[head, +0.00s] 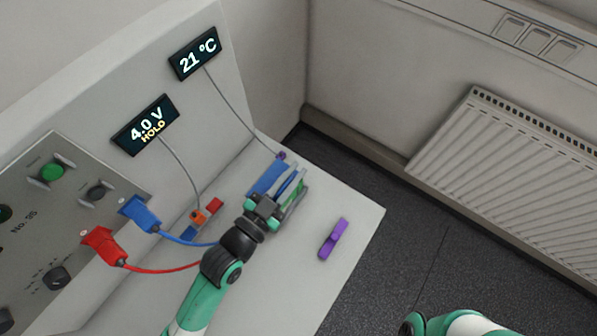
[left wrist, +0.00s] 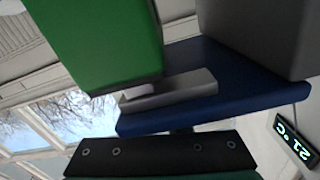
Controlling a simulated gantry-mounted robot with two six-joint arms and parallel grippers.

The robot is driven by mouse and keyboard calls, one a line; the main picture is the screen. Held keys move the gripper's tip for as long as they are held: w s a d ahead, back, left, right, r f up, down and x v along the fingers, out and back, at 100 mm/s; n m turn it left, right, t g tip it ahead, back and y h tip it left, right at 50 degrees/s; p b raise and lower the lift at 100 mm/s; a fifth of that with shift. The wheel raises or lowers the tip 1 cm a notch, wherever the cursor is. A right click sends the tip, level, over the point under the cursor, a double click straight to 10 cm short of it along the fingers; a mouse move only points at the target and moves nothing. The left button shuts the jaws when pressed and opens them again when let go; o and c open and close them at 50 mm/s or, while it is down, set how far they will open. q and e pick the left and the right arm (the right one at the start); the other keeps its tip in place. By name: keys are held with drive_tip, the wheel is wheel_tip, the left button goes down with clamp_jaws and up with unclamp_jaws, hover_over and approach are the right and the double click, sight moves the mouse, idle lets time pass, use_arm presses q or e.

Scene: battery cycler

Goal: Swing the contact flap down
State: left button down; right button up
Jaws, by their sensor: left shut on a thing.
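A small fixture stands on the bench beyond my left gripper (head: 264,207). In the left wrist view the green block (left wrist: 95,40) and a grey block (left wrist: 260,35) are close. The contact flap (left wrist: 225,95) seems to be the blue plate there, with a silver strip (left wrist: 170,92) beside it. A black finger pad of my left gripper lies below it. My left gripper is shut on what appears to be the flap; the exact grip is partly hidden.
A purple clip (head: 333,239) lies on the bench near its right edge. An orange connector (head: 199,216) and a red block (head: 215,205) lie left of my gripper. Blue and red cables run from plugs on the panel (head: 58,215) towards my arm. Displays (head: 146,125) read "4.0 V HOLD" and "21 °C".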

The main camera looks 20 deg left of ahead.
sight(275, 198)
use_arm(q)
drive_tip(key=shift+f, duration=0.15)
drive_tip(key=c, duration=0.9)
unclamp_jaws()
drive_tip(key=shift+s, duration=0.1)
drive_tip(key=v, duration=0.7)
drive_tip(key=shift+s, duration=0.2)
